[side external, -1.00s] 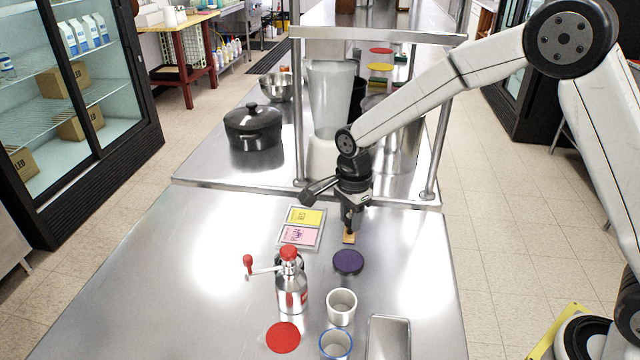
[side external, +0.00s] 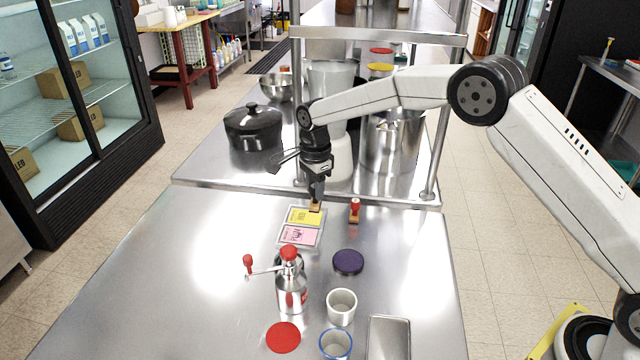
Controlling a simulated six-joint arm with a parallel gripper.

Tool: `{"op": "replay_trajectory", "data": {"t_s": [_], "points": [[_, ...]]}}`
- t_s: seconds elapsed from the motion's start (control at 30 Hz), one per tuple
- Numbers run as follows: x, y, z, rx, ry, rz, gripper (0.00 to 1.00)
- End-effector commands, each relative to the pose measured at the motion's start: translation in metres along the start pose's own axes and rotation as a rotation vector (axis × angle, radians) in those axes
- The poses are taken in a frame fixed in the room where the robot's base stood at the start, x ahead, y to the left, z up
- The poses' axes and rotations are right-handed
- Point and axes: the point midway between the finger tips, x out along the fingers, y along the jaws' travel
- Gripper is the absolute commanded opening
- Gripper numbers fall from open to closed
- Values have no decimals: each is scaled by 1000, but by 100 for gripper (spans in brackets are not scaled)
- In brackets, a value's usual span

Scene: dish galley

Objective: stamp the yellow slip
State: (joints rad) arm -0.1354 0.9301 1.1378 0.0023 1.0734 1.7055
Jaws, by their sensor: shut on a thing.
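The yellow slip (side external: 301,216) lies in the far half of a small grey tray (side external: 281,242), with a pink slip (side external: 299,236) in the near half. Both slips bear dark print. My gripper (side external: 317,196) is shut on a stamp with a wooden base (side external: 315,207), held at the far right corner of the yellow slip. I cannot tell whether the base touches the slip; the stamp's handle is mostly hidden by the jaws. A second stamp with a red handle (side external: 354,205) stands on the counter to the right. A round dark purple pad (side external: 348,262) lies nearer the camera.
A steel grinder-like bottle (side external: 291,290) with red knobs stands in front of the tray. Near it are a red disc (side external: 283,337), a white cup (side external: 341,307), a blue-rimmed cup (side external: 335,345) and a metal tray (side external: 389,338). A raised shelf with a black pot (side external: 254,128) stands behind.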

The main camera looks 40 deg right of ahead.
Motion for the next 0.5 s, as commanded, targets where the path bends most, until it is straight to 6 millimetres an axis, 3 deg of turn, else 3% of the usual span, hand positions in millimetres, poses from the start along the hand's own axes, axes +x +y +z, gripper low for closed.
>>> {"op": "replay_trajectory", "data": {"t_s": [0.5], "points": [[5, -49, -7, 0, 1, 0, 0]]}}
